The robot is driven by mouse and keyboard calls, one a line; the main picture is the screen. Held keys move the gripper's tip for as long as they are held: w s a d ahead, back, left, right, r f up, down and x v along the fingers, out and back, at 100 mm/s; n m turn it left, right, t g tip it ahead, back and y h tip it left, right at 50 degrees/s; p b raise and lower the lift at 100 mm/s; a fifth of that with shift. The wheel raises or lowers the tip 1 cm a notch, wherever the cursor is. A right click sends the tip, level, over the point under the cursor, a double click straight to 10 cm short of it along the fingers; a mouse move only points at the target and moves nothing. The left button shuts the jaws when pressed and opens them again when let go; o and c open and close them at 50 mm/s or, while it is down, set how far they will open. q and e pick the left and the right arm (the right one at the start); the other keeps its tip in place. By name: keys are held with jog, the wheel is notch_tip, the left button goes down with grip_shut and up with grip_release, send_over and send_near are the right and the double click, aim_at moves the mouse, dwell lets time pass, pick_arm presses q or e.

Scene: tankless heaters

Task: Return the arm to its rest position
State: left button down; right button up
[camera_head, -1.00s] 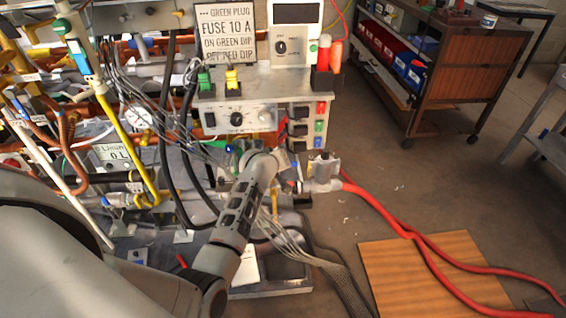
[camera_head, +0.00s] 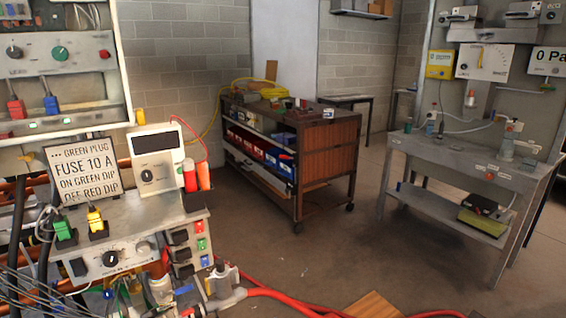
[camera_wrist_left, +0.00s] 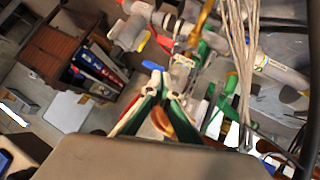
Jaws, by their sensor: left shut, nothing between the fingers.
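My left gripper (camera_wrist_left: 162,86) shows in the left wrist view with its green and white fingers closed together and nothing held between them. Pipes, fittings and a pale wire bundle (camera_wrist_left: 240,50) lie beyond the fingertips. In the head view, only a small part of my left gripper (camera_head: 109,293) and wrist shows at the bottom edge, in front of the grey control box (camera_head: 135,250); most of the arm is cut off by the frame. I cannot tell if the gripper touches anything there. My right gripper is in neither view.
A sign (camera_head: 90,172) and a meter (camera_head: 157,160) stand on the control box. Red hoses (camera_head: 285,297) run along the floor. A brown cart (camera_head: 325,165) with bins and a grey bench (camera_head: 465,165) stand farther back. The floor between them is open.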

pick_arm(q)
jog(key=s+d+f+m+h+p, duration=0.1)
jog(key=s+d+m, duration=0.2)
jog(key=s, duration=0.8)
jog(key=s+d+f+m+h+p, duration=0.1)
jog(key=s+d+m+h, duration=0.1)
jog(key=s+d+m, duration=0.2)
jog(key=s+d+f+m+h+p, duration=0.1)
jog(key=s+d+m, duration=0.3)
jog(key=s, duration=1.3)
jog(key=d, duration=0.4)
jog(key=shift+s+d+f, duration=0.25)
jog(key=shift+s, duration=0.05)
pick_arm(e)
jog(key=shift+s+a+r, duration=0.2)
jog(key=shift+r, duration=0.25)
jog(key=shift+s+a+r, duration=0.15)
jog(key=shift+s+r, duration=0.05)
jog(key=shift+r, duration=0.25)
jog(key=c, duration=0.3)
pick_arm(q)
jog(key=shift+a, duration=0.1)
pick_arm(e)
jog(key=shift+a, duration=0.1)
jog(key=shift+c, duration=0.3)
